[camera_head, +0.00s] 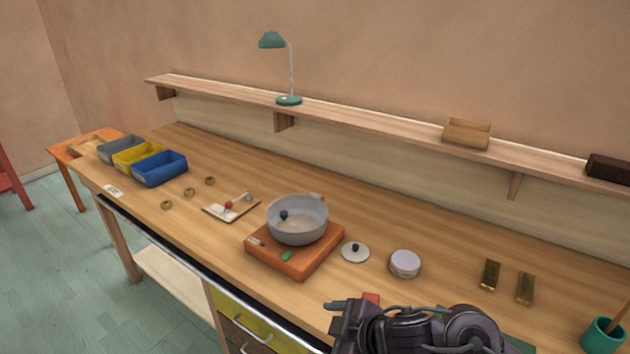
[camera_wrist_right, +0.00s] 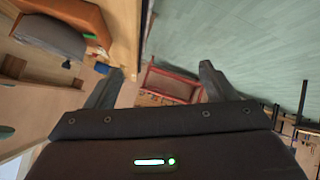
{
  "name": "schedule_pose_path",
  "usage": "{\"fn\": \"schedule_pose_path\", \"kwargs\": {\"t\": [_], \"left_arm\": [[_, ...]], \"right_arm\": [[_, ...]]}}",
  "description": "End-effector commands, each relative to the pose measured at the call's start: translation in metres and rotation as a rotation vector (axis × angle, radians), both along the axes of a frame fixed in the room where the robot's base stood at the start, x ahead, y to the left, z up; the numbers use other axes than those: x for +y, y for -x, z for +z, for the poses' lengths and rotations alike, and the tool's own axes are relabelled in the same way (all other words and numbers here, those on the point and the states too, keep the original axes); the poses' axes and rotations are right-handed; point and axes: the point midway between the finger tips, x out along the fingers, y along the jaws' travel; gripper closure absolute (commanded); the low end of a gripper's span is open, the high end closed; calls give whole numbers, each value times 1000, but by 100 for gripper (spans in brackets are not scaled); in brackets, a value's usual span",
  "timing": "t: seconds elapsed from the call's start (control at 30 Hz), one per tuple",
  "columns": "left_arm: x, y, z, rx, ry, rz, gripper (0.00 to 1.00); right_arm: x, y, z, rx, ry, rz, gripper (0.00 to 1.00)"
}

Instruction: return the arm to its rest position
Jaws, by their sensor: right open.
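My right gripper (camera_head: 345,318) shows at the bottom edge of the head view, dark and partly cut off, over the front part of the workbench (camera_head: 190,222). In the right wrist view the jaws of my right gripper (camera_wrist_right: 162,72) stand wide apart with nothing between them. The gripper is clear of the grey pot (camera_head: 297,232) on its orange block (camera_head: 310,262). My left gripper and left arm are not in view.
Small lid (camera_head: 355,252), round tin (camera_head: 405,264), two brass bars (camera_head: 491,275) and a green cup (camera_head: 603,336) stand on the bench. Blue bin (camera_head: 160,170) and other bins stand far left. A shelf (camera_head: 370,118) with a lamp (camera_head: 289,99) runs behind.

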Motion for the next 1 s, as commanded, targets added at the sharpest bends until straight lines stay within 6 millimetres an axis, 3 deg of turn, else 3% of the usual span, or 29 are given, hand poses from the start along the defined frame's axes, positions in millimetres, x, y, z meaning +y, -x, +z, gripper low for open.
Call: {"fn": "schedule_pose_path", "kwargs": {"t": [0.07, 0.17, 0.3, 0.5, 0.7, 0.87, 1.0], "left_arm": [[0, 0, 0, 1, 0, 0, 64], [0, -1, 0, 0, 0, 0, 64], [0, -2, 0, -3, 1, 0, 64], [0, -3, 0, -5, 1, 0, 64], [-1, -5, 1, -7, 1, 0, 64], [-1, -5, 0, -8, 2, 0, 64], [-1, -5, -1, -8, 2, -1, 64]], "right_arm": [[7, 5, 7, -19, -63, -122, 23], [-10, 6, 12, -1, -98, -323, 23], [-58, 22, 0, 111, -87, -601, 23], [-114, 63, -28, 308, -31, -859, 23], [-153, 112, -50, 501, 22, -1029, 23], [-174, 150, -65, 641, 57, -1126, 23], [-171, 135, -106, 640, 66, -1116, 23]]}}
